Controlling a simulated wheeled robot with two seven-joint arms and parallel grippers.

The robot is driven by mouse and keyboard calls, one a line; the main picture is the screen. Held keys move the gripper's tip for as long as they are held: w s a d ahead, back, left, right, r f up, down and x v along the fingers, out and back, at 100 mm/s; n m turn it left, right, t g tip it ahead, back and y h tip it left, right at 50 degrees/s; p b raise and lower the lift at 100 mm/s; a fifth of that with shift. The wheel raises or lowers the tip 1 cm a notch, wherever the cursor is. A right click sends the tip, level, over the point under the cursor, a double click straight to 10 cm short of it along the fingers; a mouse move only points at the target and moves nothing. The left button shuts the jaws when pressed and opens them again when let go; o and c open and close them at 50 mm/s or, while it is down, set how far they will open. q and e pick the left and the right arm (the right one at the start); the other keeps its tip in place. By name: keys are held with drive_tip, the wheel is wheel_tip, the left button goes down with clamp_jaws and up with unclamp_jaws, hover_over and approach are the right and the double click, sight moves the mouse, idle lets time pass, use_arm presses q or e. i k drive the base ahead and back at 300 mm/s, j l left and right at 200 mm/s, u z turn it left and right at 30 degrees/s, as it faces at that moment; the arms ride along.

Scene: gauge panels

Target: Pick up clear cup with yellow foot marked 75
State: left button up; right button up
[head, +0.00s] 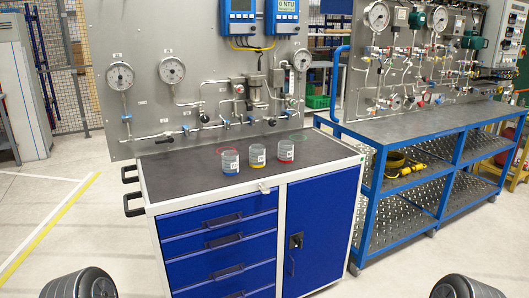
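The clear cup with the yellow foot (257,155) stands upright on the dark top of the blue cabinet (178,176). It is the middle one of three similar cups in a slanting row. A clear cup with a blue foot (230,161) stands to its left and nearer the front edge. A clear cup with a red foot (286,150) stands to its right. Each cup has a small white label, too small to read for certain. Neither of my grippers is in view. Only dark rounded parts of my arms show at the bottom corners.
A gauge panel (150,95) with pipes and valves rises behind the cabinet top. Red and green rings are marked on the top. Handles (131,190) stick out at the cabinet's left side. A blue-framed bench (390,125) stands at the right. Floor at the left is clear.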

sight(257, 151)
drive_tip(key=i+l, duration=0.35)
drive_tip(key=i+l+u, duration=0.1)
drive_tip(key=i+l, duration=0.2)
drive_tip(key=l, duration=0.2)
drive_tip(key=i+l, duration=0.3)
drive_tip(key=i+l+u, duration=0.15)
drive_tip(key=i+l, duration=0.15)
drive_tip(key=l, duration=0.25)
drive_tip(key=i+l, duration=0.3)
drive_tip(key=l, duration=0.2)
